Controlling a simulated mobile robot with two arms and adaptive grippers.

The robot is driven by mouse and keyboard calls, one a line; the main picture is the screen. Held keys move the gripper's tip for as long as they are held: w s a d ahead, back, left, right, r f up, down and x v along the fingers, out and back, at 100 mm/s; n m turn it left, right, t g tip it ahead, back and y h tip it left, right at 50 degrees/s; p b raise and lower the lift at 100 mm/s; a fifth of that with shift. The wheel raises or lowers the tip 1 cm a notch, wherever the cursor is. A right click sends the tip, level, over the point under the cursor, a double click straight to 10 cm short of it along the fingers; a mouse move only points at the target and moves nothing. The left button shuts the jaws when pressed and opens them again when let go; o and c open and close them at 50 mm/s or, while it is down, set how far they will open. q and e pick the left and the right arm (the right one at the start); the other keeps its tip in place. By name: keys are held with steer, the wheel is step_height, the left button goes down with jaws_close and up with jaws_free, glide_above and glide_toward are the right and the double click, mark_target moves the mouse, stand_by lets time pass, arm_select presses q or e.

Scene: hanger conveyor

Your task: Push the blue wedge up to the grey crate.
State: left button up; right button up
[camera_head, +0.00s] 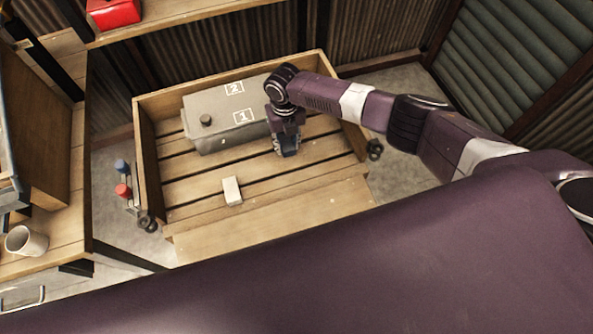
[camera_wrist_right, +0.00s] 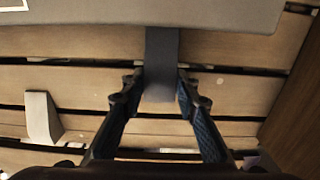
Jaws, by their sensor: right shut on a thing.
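The grey crate (camera_head: 215,130) lies in the wooden cart, with square labels 1 and 2 on top. Its edge fills the top of the right wrist view (camera_wrist_right: 230,12). My right gripper (camera_head: 287,150) points down close to the crate's right end. In the wrist view its fingers (camera_wrist_right: 158,95) are shut on a dark blue-grey piece, the blue wedge (camera_wrist_right: 162,60). The wedge's far end meets the crate's edge in that picture; I cannot tell whether they touch. In the head view the gripper mostly hides the wedge. My left gripper is not in view.
A pale wedge-shaped block (camera_head: 232,190) lies left on the slats, also in the wrist view (camera_wrist_right: 42,118). A mug (camera_head: 26,241) stands on the left bench. The slats right of the gripper are clear.

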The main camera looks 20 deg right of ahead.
steer(key=o, duration=1.1)
steer(key=shift+c, duration=0.2)
step_height(320, 180, up, 12)
steer(key=shift+f, duration=0.1)
